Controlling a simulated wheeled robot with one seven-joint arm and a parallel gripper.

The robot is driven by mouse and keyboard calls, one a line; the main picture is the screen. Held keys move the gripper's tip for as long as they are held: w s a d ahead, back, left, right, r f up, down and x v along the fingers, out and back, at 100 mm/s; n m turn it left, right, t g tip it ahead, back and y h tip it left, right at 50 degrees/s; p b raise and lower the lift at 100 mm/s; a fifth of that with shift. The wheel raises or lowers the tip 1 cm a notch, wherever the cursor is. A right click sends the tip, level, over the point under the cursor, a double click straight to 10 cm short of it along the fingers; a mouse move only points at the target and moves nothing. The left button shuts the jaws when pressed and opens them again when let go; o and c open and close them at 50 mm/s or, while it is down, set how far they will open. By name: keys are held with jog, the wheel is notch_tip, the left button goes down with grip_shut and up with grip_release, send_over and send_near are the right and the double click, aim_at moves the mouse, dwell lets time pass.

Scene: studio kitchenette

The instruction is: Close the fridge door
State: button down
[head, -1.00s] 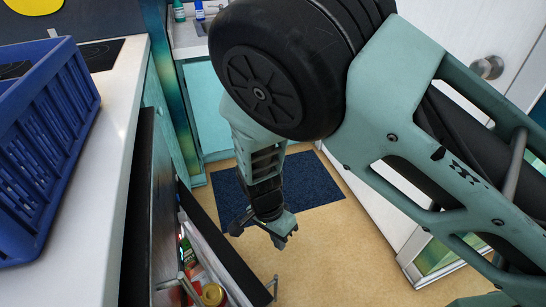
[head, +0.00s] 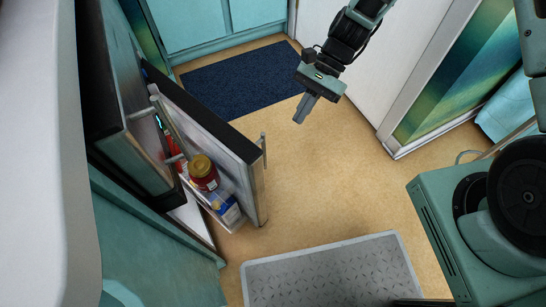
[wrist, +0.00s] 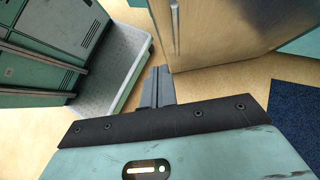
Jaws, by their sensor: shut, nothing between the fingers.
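The fridge door (head: 258,190) stands open at the left in the head view, swung out over the floor. Its top edge is dark, its outer face is metallic, and a bar handle (head: 263,148) sits near its free edge. Its inner shelf holds a red jar (head: 203,172) with a yellow lid and a blue-and-white box (head: 228,211). My gripper (head: 302,112) is shut and empty, pointing down over the floor on the handle side of the door, apart from it. In the wrist view the shut fingers (wrist: 157,88) show just below the door's outer face (wrist: 218,28) and its handle (wrist: 174,22).
A dark blue mat (head: 243,80) lies on the floor behind the door. Teal cabinets (head: 210,25) stand at the back and a white door (head: 375,50) at the back right. A white counter (head: 40,150) runs along the left. The floor right of the fridge door is clear.

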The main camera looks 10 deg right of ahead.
jog(key=s+a+r+b+x, duration=0.1)
jog(key=r+b+x, duration=0.1)
jog(key=x, duration=1)
jog(key=shift+s+a+f+b, duration=0.25)
jog(key=shift+a+b, duration=0.25)
jog(key=shift+b, duration=0.35)
